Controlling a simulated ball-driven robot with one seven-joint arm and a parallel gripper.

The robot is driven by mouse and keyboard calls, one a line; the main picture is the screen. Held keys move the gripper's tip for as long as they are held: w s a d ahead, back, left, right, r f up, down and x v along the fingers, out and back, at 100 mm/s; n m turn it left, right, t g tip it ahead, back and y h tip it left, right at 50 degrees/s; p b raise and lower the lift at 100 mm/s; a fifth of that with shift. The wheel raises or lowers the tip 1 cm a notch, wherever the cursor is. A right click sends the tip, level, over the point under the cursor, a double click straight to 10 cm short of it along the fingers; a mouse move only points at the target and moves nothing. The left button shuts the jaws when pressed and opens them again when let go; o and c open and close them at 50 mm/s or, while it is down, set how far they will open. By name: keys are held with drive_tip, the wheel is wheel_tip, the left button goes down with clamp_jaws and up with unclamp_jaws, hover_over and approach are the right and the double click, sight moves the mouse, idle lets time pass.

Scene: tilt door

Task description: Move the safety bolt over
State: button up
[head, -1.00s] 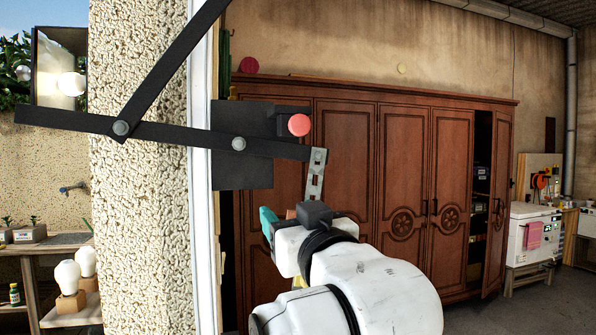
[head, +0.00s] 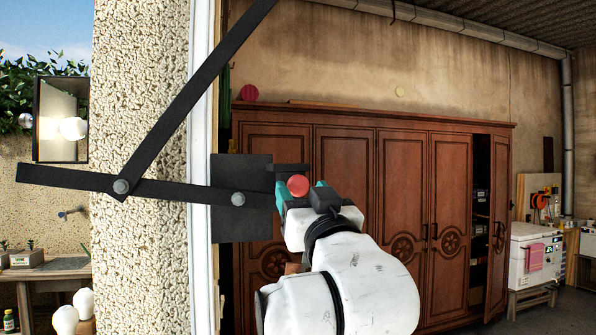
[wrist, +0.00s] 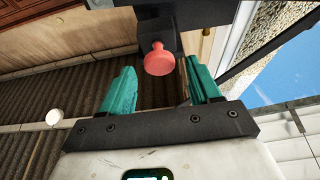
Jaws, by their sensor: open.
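The safety bolt has a round red-pink knob (head: 298,185) on a dark bracket at the right side of the black plate (head: 240,226). In the wrist view the red knob (wrist: 158,60) sticks out from the dark block, between and just beyond my teal fingertips. My gripper (head: 299,190) is at the knob in the head view. In the wrist view my gripper (wrist: 160,85) is open, with a finger on either side of the knob and gaps showing. The knob's far end is hidden in its block.
A rough stone pillar (head: 140,260) stands left of the white frame edge. A wooden wardrobe (head: 405,180) fills the background.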

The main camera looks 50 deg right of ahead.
sight(299, 186)
drive_tip(key=shift+p+x, duration=0.45)
drive_tip(key=shift+x, duration=1.45)
drive_tip(key=shift+c, duration=0.2)
clamp_jaws()
